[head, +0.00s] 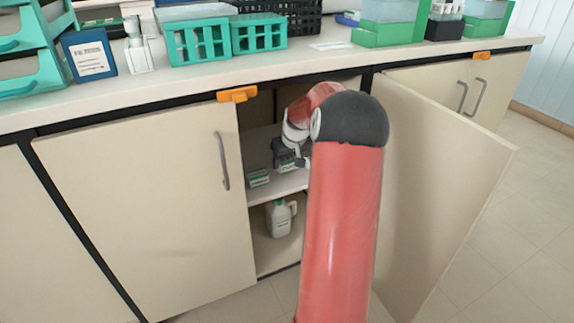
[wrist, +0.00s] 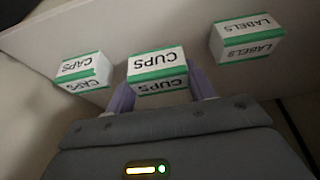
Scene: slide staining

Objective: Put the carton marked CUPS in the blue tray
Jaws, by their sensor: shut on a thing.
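The carton marked CUPS (wrist: 157,64), white with green bands, sits between the two fingers of my gripper (wrist: 158,80) in the wrist view, its lettering upside down. My gripper is shut on it. In the head view my gripper (head: 290,160) is inside the open cupboard, at the upper shelf, and my arm partly hides it. I cannot tell whether the carton touches the shelf. A blue piece (head: 347,18) shows at the back of the counter, mostly hidden; I cannot tell whether it is the blue tray.
Cartons marked CAPS (wrist: 82,68) and LABELS (wrist: 247,40) stand on either side in the wrist view. A white jug (head: 280,218) stands on the lower shelf. The open door (head: 445,190) is right of my arm. Teal baskets (head: 200,42) and a navy box (head: 88,55) occupy the counter.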

